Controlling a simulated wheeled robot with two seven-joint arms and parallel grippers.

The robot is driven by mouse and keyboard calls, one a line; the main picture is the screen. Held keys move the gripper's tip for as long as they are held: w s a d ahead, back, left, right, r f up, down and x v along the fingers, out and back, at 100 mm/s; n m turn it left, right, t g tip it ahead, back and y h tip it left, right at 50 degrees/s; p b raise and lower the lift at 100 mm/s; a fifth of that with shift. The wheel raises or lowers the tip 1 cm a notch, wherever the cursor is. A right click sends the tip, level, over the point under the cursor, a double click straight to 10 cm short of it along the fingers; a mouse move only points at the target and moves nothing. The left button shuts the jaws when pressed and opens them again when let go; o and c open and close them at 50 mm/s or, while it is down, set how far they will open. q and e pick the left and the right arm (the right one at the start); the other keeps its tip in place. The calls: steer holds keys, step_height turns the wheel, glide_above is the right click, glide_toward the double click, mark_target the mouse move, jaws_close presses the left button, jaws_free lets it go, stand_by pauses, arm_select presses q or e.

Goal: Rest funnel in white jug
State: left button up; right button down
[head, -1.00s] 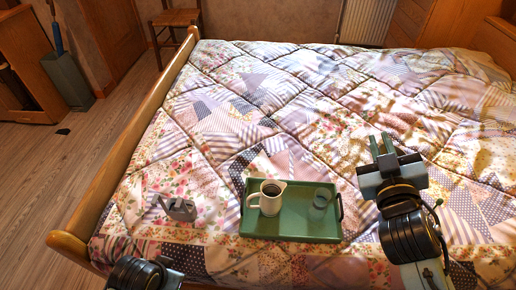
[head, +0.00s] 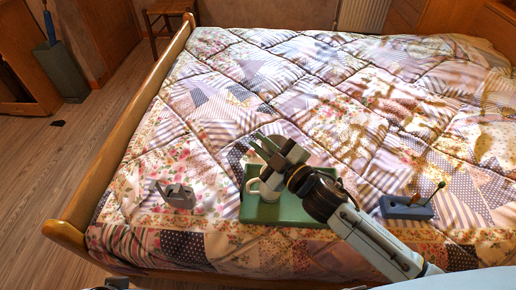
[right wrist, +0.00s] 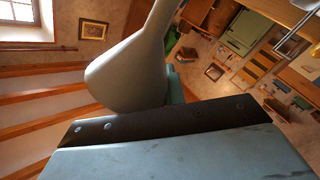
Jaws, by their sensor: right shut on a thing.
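The white jug (head: 268,189) stands upright on the left part of a green tray (head: 262,212) on the bed. Its upper part is largely hidden behind my right gripper (head: 266,146), which is above it. My right gripper is shut on the grey funnel (right wrist: 125,75), whose wide cone and narrow stem fill the upper middle of the right wrist view. In the head view the funnel is hard to make out among the gripper parts. I cannot tell whether it touches the jug.
A grey holder (head: 177,195) lies on the quilt left of the tray. My right arm covers the tray's right side. The quilt (head: 300,80) behind the tray is clear; a wooden bed rail (head: 130,135) runs along the left.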

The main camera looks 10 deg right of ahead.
steer(key=shift+a+f, duration=0.25)
steer(key=shift+n+y, duration=0.3)
steer(key=shift+n, duration=0.1)
